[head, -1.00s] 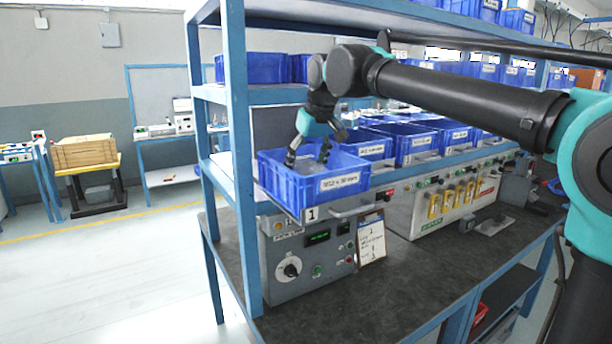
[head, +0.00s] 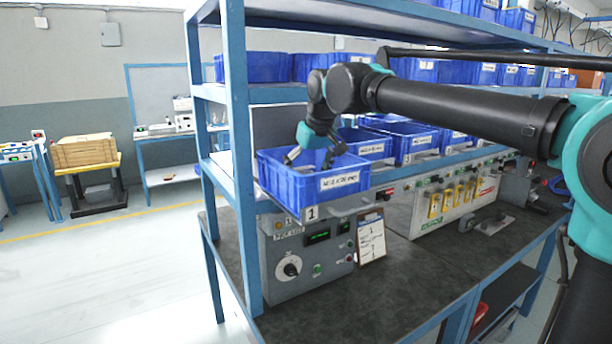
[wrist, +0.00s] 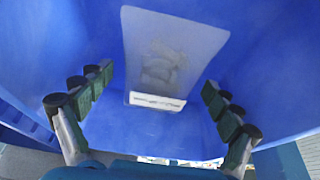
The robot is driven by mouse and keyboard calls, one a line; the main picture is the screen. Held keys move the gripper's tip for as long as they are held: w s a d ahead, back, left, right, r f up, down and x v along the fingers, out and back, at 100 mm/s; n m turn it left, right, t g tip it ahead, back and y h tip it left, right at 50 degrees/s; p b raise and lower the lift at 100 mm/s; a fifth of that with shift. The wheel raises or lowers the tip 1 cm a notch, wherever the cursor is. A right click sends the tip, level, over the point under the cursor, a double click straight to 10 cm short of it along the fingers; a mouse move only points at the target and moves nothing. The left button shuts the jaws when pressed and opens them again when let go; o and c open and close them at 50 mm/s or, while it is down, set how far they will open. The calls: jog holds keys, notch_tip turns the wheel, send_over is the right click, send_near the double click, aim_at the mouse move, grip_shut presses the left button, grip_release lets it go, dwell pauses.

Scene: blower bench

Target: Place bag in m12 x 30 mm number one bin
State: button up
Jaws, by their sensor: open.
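The bag (wrist: 168,60) is a clear pouch with a white label strip and grey contents. In the wrist view it lies against the inside of a blue bin, between my fingers and apart from both. The bin (head: 337,184), with a white M12 x 30 mm label, stands at the left end of the shelf above a number 1 tag (head: 311,213). My gripper (head: 309,160) is open and reaches down into this bin. Its two green-padded fingers also show in the wrist view (wrist: 158,80). In the head view the bin wall hides the bag.
More blue bins (head: 412,140) stand to the right along the same shelf. A blue post (head: 240,150) rises just left of the bin, and an upper shelf (head: 340,20) runs above my arm. A control box (head: 305,255) and a clipboard (head: 371,238) are below.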

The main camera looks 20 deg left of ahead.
jog(key=shift+r, duration=0.1)
jog(key=v, duration=1.2)
jog(key=shift+c, duration=0.6)
dwell(0.4)
